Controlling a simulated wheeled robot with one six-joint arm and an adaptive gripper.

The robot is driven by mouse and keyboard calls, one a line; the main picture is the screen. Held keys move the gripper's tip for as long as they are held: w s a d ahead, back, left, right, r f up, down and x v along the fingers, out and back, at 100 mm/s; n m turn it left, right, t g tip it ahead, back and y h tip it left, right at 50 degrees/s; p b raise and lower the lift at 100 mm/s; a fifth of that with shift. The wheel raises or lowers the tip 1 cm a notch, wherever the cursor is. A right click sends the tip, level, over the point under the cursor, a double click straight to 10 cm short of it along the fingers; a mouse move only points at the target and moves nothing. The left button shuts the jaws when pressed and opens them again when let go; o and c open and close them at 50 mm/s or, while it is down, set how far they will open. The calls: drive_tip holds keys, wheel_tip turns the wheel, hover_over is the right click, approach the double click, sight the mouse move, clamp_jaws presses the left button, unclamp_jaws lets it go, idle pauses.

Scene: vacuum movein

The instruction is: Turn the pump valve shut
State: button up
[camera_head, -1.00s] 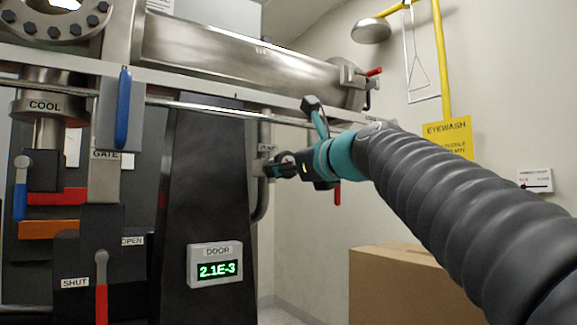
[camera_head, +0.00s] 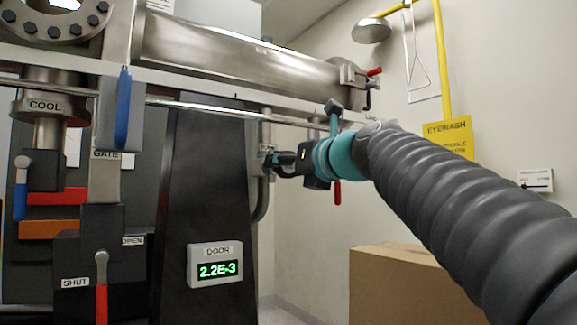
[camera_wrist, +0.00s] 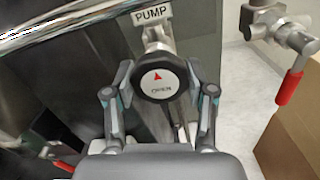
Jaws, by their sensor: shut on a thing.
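The pump valve is a round black knob (camera_wrist: 159,80) with a white face, a red arrow and the word OPEN, seen in the wrist view just below the PUMP label (camera_wrist: 152,16). The word reads upside down there, and the red arrow points up. My gripper (camera_wrist: 158,86) has one finger on each side of the knob and is shut on its rim. In the head view my gripper (camera_head: 276,160) is at the pipe right of the black column, and the knob is mostly hidden by the fingers.
A DOOR display (camera_head: 215,264) reads 2.2E-3 on the black column. A red-handled lever (camera_wrist: 288,88) hangs right of the knob in the wrist view. A cardboard box (camera_head: 400,285) stands below my arm. A metal rail (camera_head: 215,106) runs above the valve.

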idle(0.3)
drive_tip(key=o, duration=1.2)
drive_tip(key=shift+c, duration=0.2)
drive_tip(key=v, duration=1.1)
drive_tip(key=shift+s+d, duration=0.25)
drive_tip(key=shift+s, duration=0.05)
